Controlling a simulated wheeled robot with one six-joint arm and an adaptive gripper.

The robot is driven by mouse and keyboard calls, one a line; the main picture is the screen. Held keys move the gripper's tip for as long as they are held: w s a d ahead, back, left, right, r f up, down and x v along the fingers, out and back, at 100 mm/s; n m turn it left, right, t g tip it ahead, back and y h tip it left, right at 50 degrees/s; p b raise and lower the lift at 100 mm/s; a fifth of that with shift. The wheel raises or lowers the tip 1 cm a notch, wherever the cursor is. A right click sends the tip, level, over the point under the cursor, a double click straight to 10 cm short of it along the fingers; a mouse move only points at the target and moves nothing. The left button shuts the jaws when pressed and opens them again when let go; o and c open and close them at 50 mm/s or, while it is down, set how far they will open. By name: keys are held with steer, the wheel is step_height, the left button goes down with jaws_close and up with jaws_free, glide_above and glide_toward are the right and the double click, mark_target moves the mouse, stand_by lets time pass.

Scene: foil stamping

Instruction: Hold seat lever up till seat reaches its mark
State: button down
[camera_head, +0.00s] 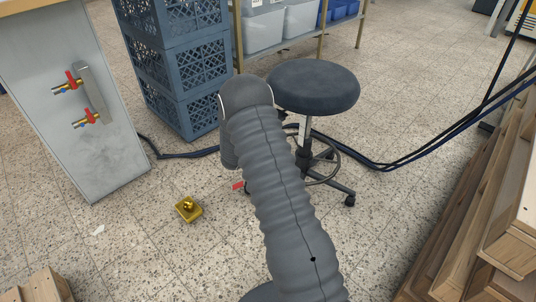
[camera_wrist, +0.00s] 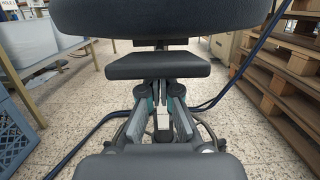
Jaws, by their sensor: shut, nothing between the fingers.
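The stool's round dark seat (camera_head: 315,88) stands right of my arm's upper end in the head view. It spans the top of the wrist view (camera_wrist: 160,18). In the wrist view, my gripper (camera_wrist: 160,90) is shut and empty below the seat. A wide dark flat block (camera_wrist: 157,66) shows just above the fingers. I cannot tell whether it is the seat lever or whether the fingers touch it. A small dark part (camera_wrist: 160,43) sits between block and seat. No seat mark can be made out. My sleeved arm hides my gripper and part of the stool in the head view.
Blue crates (camera_head: 178,68) are stacked behind left, beside a shelf (camera_head: 360,28) with bins. Wooden pallets (camera_head: 480,215) stand at right. Dark cables (camera_head: 400,165) cross the floor. A brass-coloured object (camera_head: 188,209) lies left of my arm. A grey cabinet (camera_head: 60,120) has red-handled valves.

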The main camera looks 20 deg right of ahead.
steer(key=shift+r, duration=0.45)
steer(key=shift+f, duration=0.1)
step_height(320, 180, down, 5)
steer(key=b, duration=0.4)
steer(key=r+v, duration=0.2)
steer(key=v, duration=0.9)
steer(key=shift+s+a, duration=0.2)
steer(key=shift+a, duration=0.4)
